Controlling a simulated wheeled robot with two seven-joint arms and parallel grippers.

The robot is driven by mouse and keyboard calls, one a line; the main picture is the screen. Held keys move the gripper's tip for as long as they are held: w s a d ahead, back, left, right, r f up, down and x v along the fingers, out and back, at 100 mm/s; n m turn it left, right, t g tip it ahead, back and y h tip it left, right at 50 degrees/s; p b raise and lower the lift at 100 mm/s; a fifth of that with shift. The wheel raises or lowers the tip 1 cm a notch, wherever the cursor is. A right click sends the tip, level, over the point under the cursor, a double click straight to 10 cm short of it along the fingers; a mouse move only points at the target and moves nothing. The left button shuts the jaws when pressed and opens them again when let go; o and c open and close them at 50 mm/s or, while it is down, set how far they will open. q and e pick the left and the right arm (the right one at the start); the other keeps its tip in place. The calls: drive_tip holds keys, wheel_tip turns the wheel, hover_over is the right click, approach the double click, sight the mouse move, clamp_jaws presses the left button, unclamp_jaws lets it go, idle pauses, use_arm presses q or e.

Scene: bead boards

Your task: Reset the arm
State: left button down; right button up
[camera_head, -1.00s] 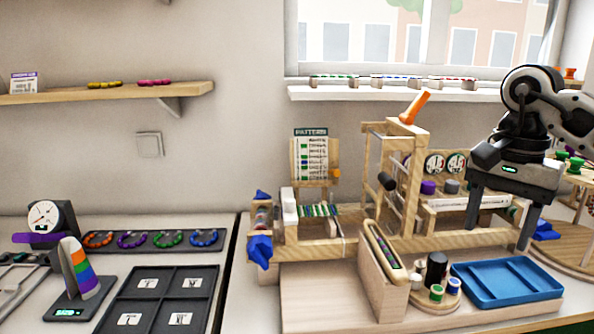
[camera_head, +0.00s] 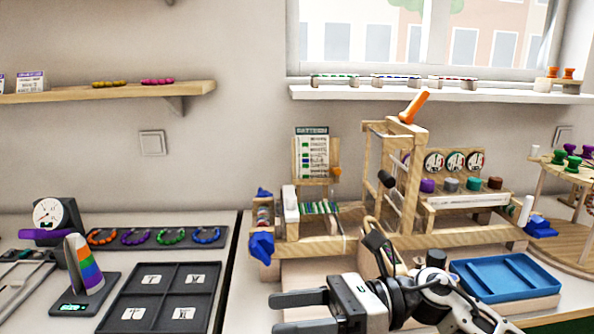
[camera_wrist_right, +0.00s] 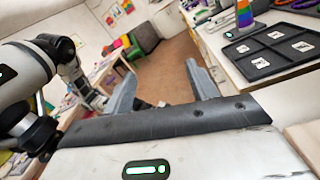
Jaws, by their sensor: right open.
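My right arm (camera_head: 437,292) is white and black and crosses low in front of the wooden loom-like stand (camera_head: 410,180) in the head view. Its gripper (camera_head: 276,313) points left at the bottom of the picture, with the two dark grey fingers apart and nothing between them. In the right wrist view the gripper (camera_wrist_right: 160,78) is also open and empty, with the floor far behind the fingers. The arm hides part of the wooden base and the things that stood on it. My left gripper is not in view.
A black four-section tray (camera_head: 165,300) lies left of the gripper, beside a rainbow-striped piece (camera_head: 88,262). A blue tray (camera_head: 505,277) lies to the right of the arm. A wooden round stand (camera_head: 565,240) is at the far right.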

drive_tip(key=w+d+f+n+t+h, duration=0.1)
drive_tip(key=d+f+n+t+h, duration=0.4)
drive_tip(key=n+t, duration=0.85)
drive_tip(key=w+d+f+n+t+h, duration=0.1)
drive_tip(key=d+f+n+t+h, duration=0.45)
drive_tip(key=n, duration=1.55)
drive_tip(key=s+d+f+m+g+h, duration=0.2)
drive_tip(key=s+f+m+g, duration=0.1)
drive_tip(key=s+f+m, duration=0.3)
drive_tip(key=s+d+f+m+g+h, duration=0.2)
drive_tip(key=s+f+m, duration=0.4)
drive_tip(key=f, duration=0.5)
drive_tip(key=shift+s+f+g, duration=0.2)
drive_tip(key=shift+f+g, duration=0.1)
drive_tip(key=shift+g, duration=0.1)
